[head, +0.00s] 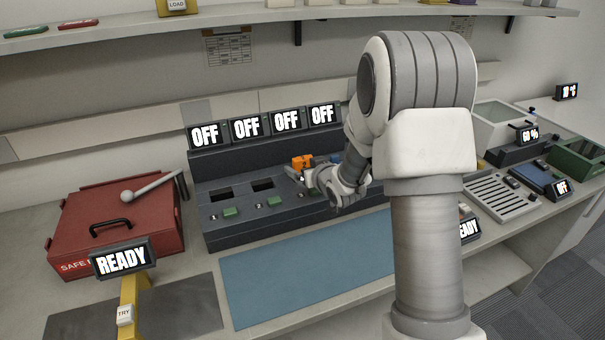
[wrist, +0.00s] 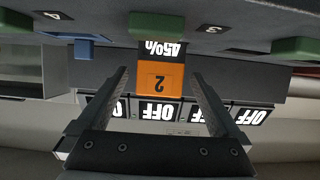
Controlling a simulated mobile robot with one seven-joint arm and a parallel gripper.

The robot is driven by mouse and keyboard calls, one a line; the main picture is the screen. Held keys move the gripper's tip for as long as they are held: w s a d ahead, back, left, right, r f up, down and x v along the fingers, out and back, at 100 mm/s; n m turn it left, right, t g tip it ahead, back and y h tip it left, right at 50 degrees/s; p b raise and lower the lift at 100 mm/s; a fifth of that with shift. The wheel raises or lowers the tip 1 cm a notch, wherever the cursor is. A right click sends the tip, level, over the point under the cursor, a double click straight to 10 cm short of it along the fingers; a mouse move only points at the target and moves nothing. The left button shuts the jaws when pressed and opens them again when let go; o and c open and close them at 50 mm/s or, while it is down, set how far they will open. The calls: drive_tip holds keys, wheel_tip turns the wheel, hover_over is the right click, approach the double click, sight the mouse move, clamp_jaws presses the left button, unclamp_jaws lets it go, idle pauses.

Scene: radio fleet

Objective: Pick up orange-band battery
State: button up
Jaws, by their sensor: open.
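The orange-band battery (head: 302,161) stands in the third bay from the left of the dark charger dock (head: 235,165). In the wrist view, which is upside down, the battery (wrist: 160,80) shows an orange face marked 2 and a dark part reading 45%. My gripper (wrist: 160,72) is open, with one finger on each side of the battery in the picture. I see a gap between each finger and the battery. In the head view my gripper (head: 297,173) is at the battery's front, partly hidden by my wrist.
A blue battery (head: 335,158) stands to the right, also in the wrist view (wrist: 72,38). Two empty slots (head: 262,184) lie left. Green buttons (head: 231,212) line the dock's front. OFF displays (head: 246,128) rise behind. A red case (head: 118,215) is at left; the blue mat (head: 305,262) is clear.

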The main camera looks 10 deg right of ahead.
drive_tip(key=shift+w+f, duration=0.15)
drive_tip(key=shift+w, duration=0.2)
drive_tip(key=shift+c, duration=0.2)
drive_tip(key=c, duration=1.5)
drive_tip(key=shift+o, duration=0.2)
